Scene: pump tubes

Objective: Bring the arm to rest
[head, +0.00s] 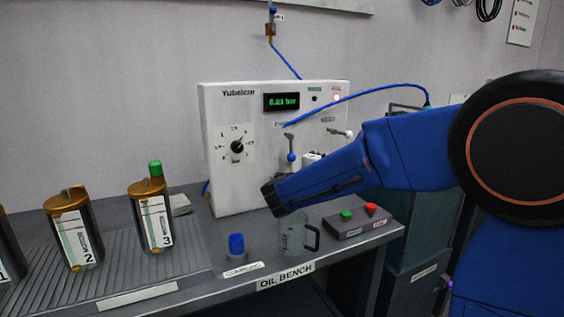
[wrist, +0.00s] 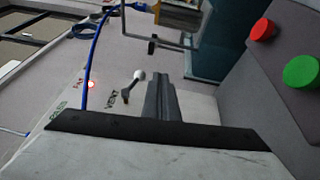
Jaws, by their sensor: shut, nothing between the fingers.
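My blue arm (head: 400,158) reaches in from the right across the front of the white Yubelcor panel (head: 222,180). My gripper (head: 272,198) is shut and empty, pointing down and left above the bench, near the clear jug (head: 292,232). In the head view the gripper is above and a little left of the jug. In the wrist view the dark shut fingers (wrist: 160,92) show in front of the panel, with a lever (wrist: 132,84) to their left.
Canisters 2 (head: 72,230) and 3 (head: 152,215) stand on the ribbed left part of the bench (head: 190,292). A blue cap (head: 236,245) stands left of the jug. The button box (head: 357,222) is right of it. A blue hose (head: 375,90) arches above my arm.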

